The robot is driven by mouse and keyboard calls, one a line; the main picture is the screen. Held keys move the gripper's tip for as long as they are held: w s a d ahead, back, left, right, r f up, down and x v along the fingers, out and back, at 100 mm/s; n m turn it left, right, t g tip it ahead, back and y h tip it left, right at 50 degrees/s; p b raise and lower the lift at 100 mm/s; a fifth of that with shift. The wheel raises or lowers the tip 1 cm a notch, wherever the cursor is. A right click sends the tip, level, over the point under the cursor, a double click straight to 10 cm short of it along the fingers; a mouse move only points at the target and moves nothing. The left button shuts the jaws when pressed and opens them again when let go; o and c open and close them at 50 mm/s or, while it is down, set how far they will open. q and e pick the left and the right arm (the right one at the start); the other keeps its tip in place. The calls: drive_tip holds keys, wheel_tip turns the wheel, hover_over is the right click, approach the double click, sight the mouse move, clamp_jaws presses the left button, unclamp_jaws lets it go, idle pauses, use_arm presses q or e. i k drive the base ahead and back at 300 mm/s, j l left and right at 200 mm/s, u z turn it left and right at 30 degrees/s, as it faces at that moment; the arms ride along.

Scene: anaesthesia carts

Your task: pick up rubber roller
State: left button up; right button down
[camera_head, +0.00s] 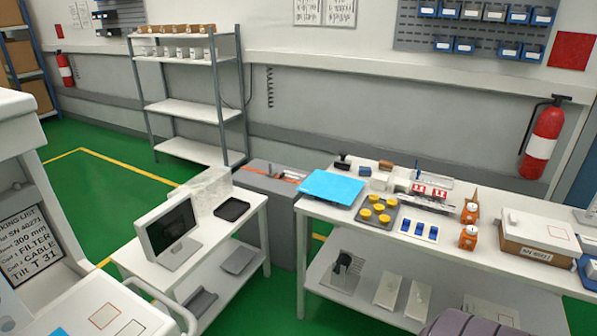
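I cannot clearly pick out a rubber roller. A small black item with an upright grip (343,161) stands at the back left of the right-hand white workbench (322,208); it may be a stamp or a roller, and I cannot tell which. Another dark, rounded item (343,262) sits on a clear or pale stand on that bench's lower shelf, too small to name. Neither of my grippers shows in the head view.
The bench top holds a blue sheet (333,187), a tray of yellow knobs (376,212), blue parts, orange blocks and a cardboard box (538,236). A smaller table (213,242) carries a monitor (168,234) and black tray (232,209). Green floor is open at left.

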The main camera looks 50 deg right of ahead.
sight(341, 163)
drive_tip(key=z, duration=1.8)
